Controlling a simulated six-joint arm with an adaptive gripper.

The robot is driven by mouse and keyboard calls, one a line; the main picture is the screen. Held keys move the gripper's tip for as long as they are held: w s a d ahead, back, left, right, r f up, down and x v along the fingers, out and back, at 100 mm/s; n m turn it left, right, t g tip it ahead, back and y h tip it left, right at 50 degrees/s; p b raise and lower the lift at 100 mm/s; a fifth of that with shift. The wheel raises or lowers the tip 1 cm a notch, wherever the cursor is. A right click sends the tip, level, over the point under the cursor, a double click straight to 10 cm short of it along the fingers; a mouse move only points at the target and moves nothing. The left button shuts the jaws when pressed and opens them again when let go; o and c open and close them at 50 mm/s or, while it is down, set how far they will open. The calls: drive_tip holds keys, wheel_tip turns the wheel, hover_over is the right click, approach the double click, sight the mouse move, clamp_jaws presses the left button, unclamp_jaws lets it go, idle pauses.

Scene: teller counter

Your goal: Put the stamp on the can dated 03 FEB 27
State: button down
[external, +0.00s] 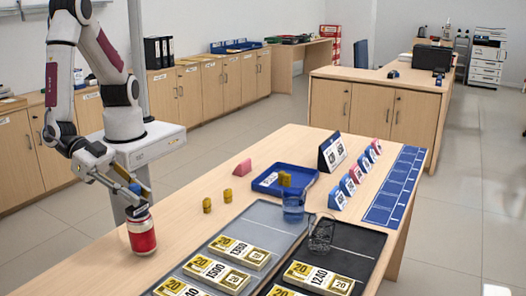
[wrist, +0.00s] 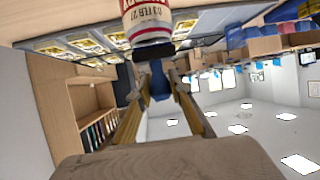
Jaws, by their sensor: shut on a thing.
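A red can with a white band (external: 142,235) stands upright near the left edge of the light wooden counter. In the wrist view the can (wrist: 148,18) shows at the top, with print that reads 03 FEB 27, upside down. My gripper (external: 133,190) is just above the can. It also shows in the wrist view (wrist: 160,84), with its fingers shut on the stamp. The stamp (wrist: 158,82) has a blue handle and a dark, flat base. The base is right at the can's end; I cannot tell whether they touch.
The counter around the can is clear.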

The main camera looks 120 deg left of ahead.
drive_tip(key=shift+f, duration=0.15)
drive_tip(key=c, duration=1.8)
unclamp_jaws()
drive_tip(key=shift+s+r, duration=0.1)
drive_tip(key=shift+r, duration=0.15)
drive_tip(key=shift+v, duration=5.9)
